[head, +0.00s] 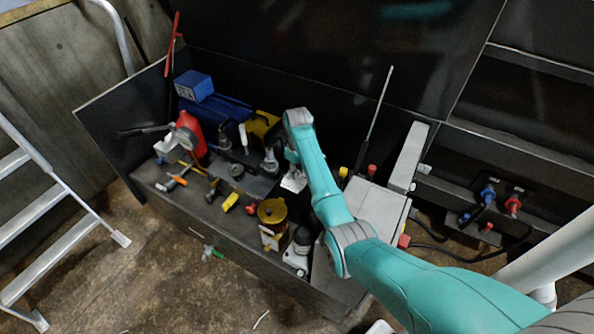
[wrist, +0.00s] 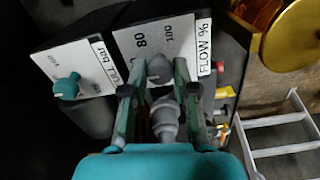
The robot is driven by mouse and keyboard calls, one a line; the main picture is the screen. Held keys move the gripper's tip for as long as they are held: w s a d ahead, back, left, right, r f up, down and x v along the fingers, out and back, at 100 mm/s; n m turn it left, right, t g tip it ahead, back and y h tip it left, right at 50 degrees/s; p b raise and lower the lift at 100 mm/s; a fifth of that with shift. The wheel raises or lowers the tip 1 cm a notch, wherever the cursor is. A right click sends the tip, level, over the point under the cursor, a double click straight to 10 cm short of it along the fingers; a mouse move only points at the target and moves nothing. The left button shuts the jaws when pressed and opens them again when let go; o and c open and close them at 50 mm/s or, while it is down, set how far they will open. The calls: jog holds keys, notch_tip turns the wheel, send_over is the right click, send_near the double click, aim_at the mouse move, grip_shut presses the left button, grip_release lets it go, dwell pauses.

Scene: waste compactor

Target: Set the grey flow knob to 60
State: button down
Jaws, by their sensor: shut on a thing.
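The grey flow knob (wrist: 159,69) sits on a white dial plate (wrist: 135,42) marked "FLOW %", with 80 and 100 readable beside it. My gripper (wrist: 158,78) is shut on the knob, one finger on each side. The fingers hide part of the scale, and I cannot tell the exact value the knob points at. In the head view my gripper (head: 291,165) reaches down at the white plate (head: 293,182) on the bench; the knob itself is hidden there.
A teal knob (wrist: 67,87) on a neighbouring plate stands close left of my gripper. In the head view, a red container (head: 188,135), a yellow-topped pot (head: 272,211) and loose tools crowd the bench. A ladder (head: 45,205) stands at the left on open floor.

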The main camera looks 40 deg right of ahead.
jog(key=shift+n, duration=0.3)
jog(key=c, duration=0.9)
grip_release()
notch_tip(320, 180, up, 12)
jog(key=shift+f, duration=0.1)
